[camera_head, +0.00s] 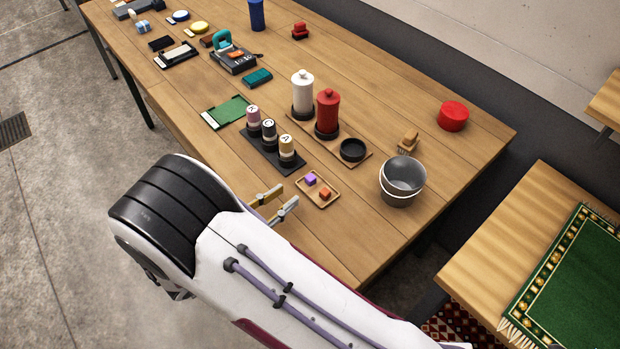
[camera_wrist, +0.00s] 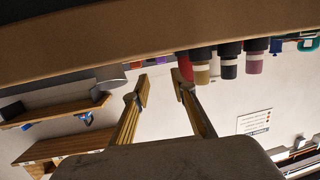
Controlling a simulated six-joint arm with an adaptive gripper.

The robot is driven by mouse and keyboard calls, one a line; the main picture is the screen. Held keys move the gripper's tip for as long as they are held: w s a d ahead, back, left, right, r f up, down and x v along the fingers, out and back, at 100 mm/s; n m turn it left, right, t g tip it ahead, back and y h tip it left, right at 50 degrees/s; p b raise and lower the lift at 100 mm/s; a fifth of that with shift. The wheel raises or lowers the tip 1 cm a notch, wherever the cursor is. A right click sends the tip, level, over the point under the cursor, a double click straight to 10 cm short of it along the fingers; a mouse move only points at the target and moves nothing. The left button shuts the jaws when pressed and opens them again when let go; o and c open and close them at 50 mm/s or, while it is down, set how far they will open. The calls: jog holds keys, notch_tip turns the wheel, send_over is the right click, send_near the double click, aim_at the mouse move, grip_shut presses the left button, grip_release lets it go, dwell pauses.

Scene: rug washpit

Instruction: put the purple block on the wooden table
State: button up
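The tray lies near the front edge of the long wooden table (camera_head: 400,228). My gripper (camera_head: 287,195) is open and empty, just left of the tray and apart from the purple block. In the wrist view the two fingers of my gripper (camera_wrist: 161,88) stand apart with nothing between them.
A metal bucket (camera_head: 402,181) stands right of the tray. A black rack with several lettered bottles (camera_head: 269,130) is behind it to the left. A board with white (camera_head: 302,92) and red (camera_head: 327,112) canisters and a black dish (camera_head: 353,150) lies behind. Bare wood is in front of the tray.

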aim_at(309, 178)
jog(key=shift+s+d+f+y, duration=0.1)
jog(key=shift+d+f+y, duration=0.2)
jog(key=shift+d+y, duration=0.1)
jog(key=shift+a+f, duration=0.1)
jog(key=shift+a, duration=0.05)
jog(key=shift+x, duration=1.35)
jog(key=shift+r+x, duration=0.2)
jog(key=shift+x, duration=0.75)
jog(key=shift+r+x, duration=0.25)
jog(key=shift+x, duration=0.7)
jog(key=shift+w+d, duration=0.3)
jog(key=shift+w, duration=0.45)
